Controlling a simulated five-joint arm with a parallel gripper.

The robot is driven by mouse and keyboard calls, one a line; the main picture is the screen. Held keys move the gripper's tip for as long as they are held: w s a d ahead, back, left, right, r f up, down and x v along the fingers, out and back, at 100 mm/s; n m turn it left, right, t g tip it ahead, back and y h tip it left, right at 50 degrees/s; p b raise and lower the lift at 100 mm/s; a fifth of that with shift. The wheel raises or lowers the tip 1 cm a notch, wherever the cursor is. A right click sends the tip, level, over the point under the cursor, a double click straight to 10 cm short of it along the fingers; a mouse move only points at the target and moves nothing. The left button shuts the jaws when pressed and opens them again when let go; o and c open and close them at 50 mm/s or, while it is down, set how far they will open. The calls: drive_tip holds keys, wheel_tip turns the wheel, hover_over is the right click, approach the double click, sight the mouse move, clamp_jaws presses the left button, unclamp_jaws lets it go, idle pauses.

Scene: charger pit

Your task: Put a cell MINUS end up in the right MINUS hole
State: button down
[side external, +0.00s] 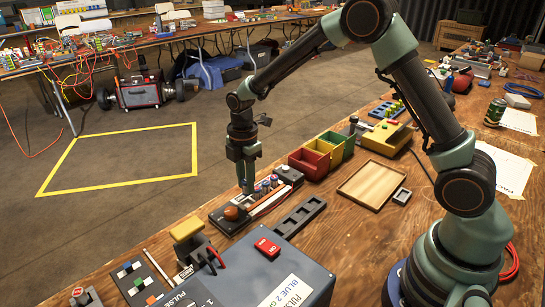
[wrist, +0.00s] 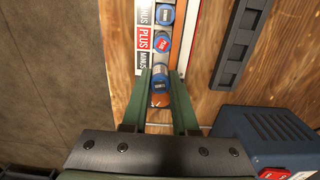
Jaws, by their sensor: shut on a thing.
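The charger (side external: 268,205) is a long narrow block on the wooden bench, with cells along it and an orange knob (side external: 232,213) at its near end. In the wrist view its label strip (wrist: 144,42) reads MINUS, PLUS, MINUS. A cell with a blue top (wrist: 165,15) stands beside the far MINUS, and one with a red top (wrist: 162,43) beside PLUS. My gripper (wrist: 161,82) is shut on a blue-topped cell (wrist: 159,82) at the nearest MINUS label. The fingers hide its lower part, so I cannot tell how deep it sits. In the side view my gripper (side external: 247,190) points down at the charger.
An empty dark tray (side external: 300,215) lies right of the charger. A blue-grey box with a red switch (side external: 267,246) stands nearby. Red, yellow and green bins (side external: 322,155) and a wooden tray (side external: 372,185) lie beyond. The bench edge is close on the charger's left.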

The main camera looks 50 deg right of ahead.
drive_tip(key=shift+f, duration=2)
drive_tip(key=shift+f, duration=0.15)
drive_tip(key=c, duration=0.6)
unclamp_jaws()
drive_tip(key=shift+r, duration=3.5)
